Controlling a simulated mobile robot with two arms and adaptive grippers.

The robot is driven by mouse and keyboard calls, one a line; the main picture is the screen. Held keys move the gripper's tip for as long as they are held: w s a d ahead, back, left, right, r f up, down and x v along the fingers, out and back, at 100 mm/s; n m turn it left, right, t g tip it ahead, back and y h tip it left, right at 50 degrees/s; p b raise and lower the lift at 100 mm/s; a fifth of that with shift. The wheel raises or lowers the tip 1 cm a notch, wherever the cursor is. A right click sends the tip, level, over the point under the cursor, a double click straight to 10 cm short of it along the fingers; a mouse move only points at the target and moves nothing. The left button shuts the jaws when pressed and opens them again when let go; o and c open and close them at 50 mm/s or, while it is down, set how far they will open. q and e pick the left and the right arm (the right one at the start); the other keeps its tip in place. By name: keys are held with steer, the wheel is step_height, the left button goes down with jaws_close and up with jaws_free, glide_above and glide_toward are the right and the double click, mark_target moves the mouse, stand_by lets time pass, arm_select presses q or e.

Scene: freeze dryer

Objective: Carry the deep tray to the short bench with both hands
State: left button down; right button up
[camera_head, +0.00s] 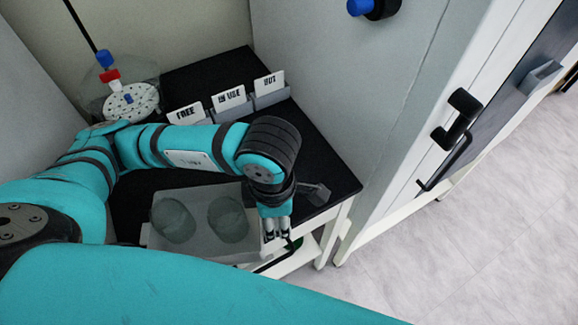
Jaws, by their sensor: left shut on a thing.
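The grey deep tray (198,193) is at the lower middle of the head view, with two round translucent shapes in it. It overlaps the front of a black-topped bench (325,160); I cannot tell whether it rests there or is held above it. My left gripper (276,238) points down at the tray's right end and is shut on it, though the contact is small and partly hidden. My right gripper is not in view. A teal arm link of mine crosses the bottom and hides what lies below the tray.
Card holders marked FREE, IN USE and OUT (230,100) stand on the bench behind my arm. A glass vessel (130,100) with red and blue fittings stands at the back left. A tall grey cabinet (340,90) borders the bench at right. Open floor (480,250) lies at right.

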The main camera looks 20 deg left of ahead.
arm_select(q)
steer(key=p, duration=0.2)
glide_above(296, 184)
steer(key=shift+s+f, duration=0.1)
steer(key=shift+f, duration=0.35)
step_height(296, 184, down, 3)
steer(key=shift+r+p, duration=0.15)
steer(key=shift+p, duration=0.45)
steer(key=shift+f, duration=0.45)
steer(key=c, duration=0.7)
jaws_free()
steer(key=shift+c, duration=0.2)
steer(key=shift+r, duration=0.1)
step_height(296, 184, up, 12)
steer(key=b, duration=0.2)
